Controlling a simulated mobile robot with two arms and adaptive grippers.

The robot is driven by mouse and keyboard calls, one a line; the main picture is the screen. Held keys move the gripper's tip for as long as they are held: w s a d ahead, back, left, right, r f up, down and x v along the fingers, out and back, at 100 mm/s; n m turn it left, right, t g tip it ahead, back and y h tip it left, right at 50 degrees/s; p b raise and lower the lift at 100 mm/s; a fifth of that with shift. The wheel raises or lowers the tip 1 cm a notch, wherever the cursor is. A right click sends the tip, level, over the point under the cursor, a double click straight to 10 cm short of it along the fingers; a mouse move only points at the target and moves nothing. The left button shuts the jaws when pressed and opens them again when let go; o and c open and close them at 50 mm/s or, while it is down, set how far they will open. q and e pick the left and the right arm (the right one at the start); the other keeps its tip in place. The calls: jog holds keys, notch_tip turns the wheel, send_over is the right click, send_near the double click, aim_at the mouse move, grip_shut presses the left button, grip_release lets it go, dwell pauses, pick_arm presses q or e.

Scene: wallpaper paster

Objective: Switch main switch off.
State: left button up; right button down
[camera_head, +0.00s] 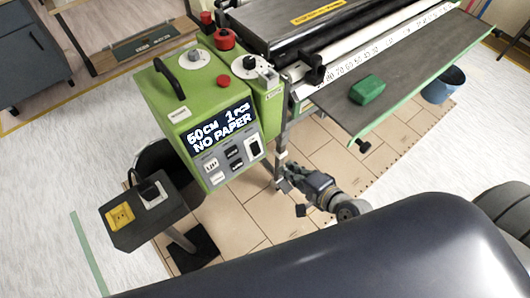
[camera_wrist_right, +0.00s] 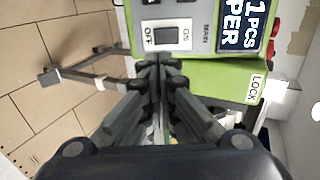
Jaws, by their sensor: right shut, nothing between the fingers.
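The main switch is a black rocker in a white plate on the green machine's front panel, at the right end of the switch group (camera_head: 254,147). In the right wrist view the main switch (camera_wrist_right: 167,36) lies between the printed words OFF and ON, with MAIN beside ON. I cannot tell which side is pressed. My right gripper (camera_head: 298,183) is low and to the right of the panel in the head view. In the wrist view its fingertips (camera_wrist_right: 158,62) are together and empty, just below the switch in the picture; contact is unclear. My left gripper is not in view.
A grey table (camera_head: 410,75) with a green block (camera_head: 367,90) extends right. A thin metal leg (camera_head: 281,150) is close to my right gripper.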

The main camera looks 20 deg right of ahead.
aim_at(260, 150)
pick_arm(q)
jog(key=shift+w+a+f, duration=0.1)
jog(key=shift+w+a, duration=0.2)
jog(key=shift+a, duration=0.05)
pick_arm(e)
jog(key=x, duration=1.2)
jog(key=shift+w+a+f, duration=0.1)
jog(key=shift+w, duration=0.2)
jog(key=shift+w+f+b, duration=0.15)
jog(key=shift+f+b, duration=0.3)
jog(key=shift+b, duration=0.8)
jog(key=shift+r+t, duration=0.3)
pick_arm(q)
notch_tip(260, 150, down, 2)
pick_arm(e)
jog(key=shift+r, duration=0.1)
jog(key=shift+r+p, duration=0.75)
jog(key=shift+p, duration=0.3)
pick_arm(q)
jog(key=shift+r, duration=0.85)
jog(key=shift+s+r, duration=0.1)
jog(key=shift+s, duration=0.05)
